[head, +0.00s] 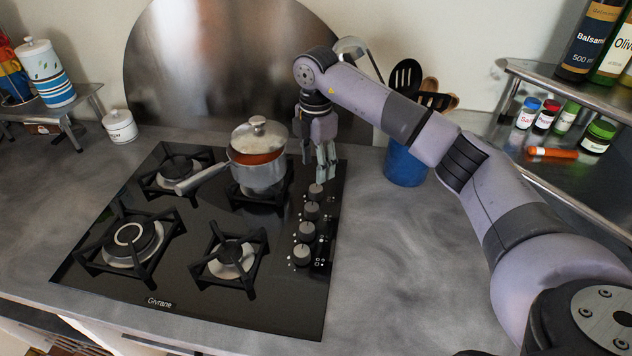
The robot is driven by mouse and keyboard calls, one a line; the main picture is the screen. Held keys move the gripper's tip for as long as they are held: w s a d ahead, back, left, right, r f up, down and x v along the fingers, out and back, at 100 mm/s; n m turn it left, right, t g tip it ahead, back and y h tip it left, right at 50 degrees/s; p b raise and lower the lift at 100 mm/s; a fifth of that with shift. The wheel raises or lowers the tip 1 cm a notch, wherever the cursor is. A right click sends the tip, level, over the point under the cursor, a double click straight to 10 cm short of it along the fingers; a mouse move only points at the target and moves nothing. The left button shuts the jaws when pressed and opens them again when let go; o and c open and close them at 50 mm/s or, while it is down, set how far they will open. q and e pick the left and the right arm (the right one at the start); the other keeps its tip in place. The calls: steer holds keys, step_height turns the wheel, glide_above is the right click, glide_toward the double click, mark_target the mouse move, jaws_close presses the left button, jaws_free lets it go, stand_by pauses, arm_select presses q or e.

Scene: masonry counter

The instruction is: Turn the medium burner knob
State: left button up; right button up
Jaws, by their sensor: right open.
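A black gas hob (190,268) lies in the counter, with several burners. Several knobs stand in a column along its right side: a back knob (315,190), a second knob (311,211), a third knob (307,230) and a front knob (301,255). I cannot tell from their markings which is the medium burner knob. My right gripper (325,165) points down just above the back knob, with its fingers open and empty. Whether a fingertip touches that knob is unclear. My left gripper is not in view.
A lidded saucepan (257,165) stands on the back right burner, close left of my right gripper, its handle pointing front left. A blue utensil holder (405,165) stands right of the hob. A metal rack (560,88) holds bottles and jars.

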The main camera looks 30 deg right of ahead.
mark_target(316, 188)
step_height(316, 188, down, 6)
steer(key=shift+p, duration=0.55)
steer(key=shift+f, duration=0.7)
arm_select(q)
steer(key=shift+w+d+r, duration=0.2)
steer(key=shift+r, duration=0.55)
arm_select(e)
steer(key=shift+c, duration=0.4)
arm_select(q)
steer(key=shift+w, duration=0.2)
arm_select(e)
steer(key=c, duration=1.1)
